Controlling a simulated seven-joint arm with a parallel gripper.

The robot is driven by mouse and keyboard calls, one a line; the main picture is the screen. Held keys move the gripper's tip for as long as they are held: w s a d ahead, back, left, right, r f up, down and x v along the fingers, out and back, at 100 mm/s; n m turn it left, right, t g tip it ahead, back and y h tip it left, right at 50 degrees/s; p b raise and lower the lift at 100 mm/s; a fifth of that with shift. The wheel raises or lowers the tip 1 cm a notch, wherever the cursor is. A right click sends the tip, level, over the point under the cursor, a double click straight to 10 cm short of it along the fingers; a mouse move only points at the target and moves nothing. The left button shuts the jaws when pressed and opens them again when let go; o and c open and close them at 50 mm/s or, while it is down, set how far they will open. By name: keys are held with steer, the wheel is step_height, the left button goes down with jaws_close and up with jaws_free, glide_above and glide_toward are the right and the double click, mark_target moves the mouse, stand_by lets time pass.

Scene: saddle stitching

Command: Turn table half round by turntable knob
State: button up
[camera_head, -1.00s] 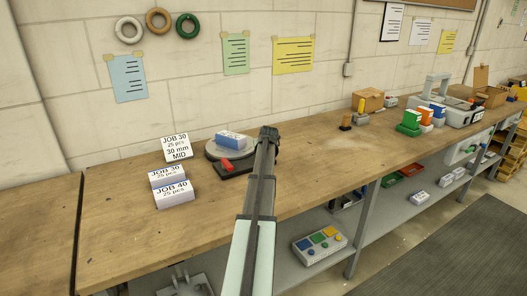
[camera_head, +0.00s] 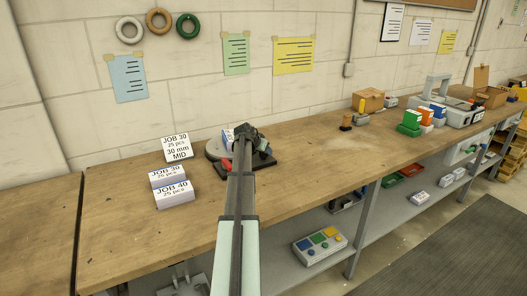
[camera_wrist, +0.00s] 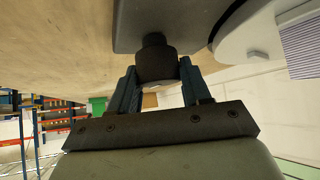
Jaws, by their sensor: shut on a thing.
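The turntable (camera_head: 213,150) is a grey round disc on a dark base (camera_head: 264,161), on the workbench in the head view. A white block with a blue label (camera_head: 227,137) sits on it, partly hidden by my arm. My gripper (camera_head: 247,134) is over the turntable's right part. In the wrist view my gripper (camera_wrist: 160,82) is shut on a dark round knob (camera_wrist: 154,60), one finger on each side. The disc's pale rim (camera_wrist: 240,35) shows beside the knob, with the striped edge of the block (camera_wrist: 303,45). The knob is hidden in the head view.
A red piece (camera_head: 226,164) is at the base's front.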

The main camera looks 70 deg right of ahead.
steer(key=m+g+y, duration=0.1)
steer(key=m+g, duration=0.2)
steer(key=m, duration=0.1)
steer(key=shift+d, duration=0.2)
steer(key=shift+m+g+y, duration=0.8)
steer(key=shift+m+y, duration=0.2)
steer(key=shift+m, duration=0.6)
steer(key=shift+s+a+m+g+y, duration=0.15)
steer(key=shift+m+g+y, duration=0.65)
steer(key=shift+m+y, duration=1.1)
steer(key=shift+s+a+f+m+y, duration=0.15)
steer(key=shift+m+y, duration=0.2)
steer(key=shift+m, duration=0.4)
steer(key=shift+a+m+y, duration=0.1)
steer(key=shift+m+y, duration=0.25)
steer(key=shift+m, duration=0.4)
steer(key=o, duration=1)
steer(key=shift+d, duration=0.1)
steer(key=shift+w, duration=0.2)
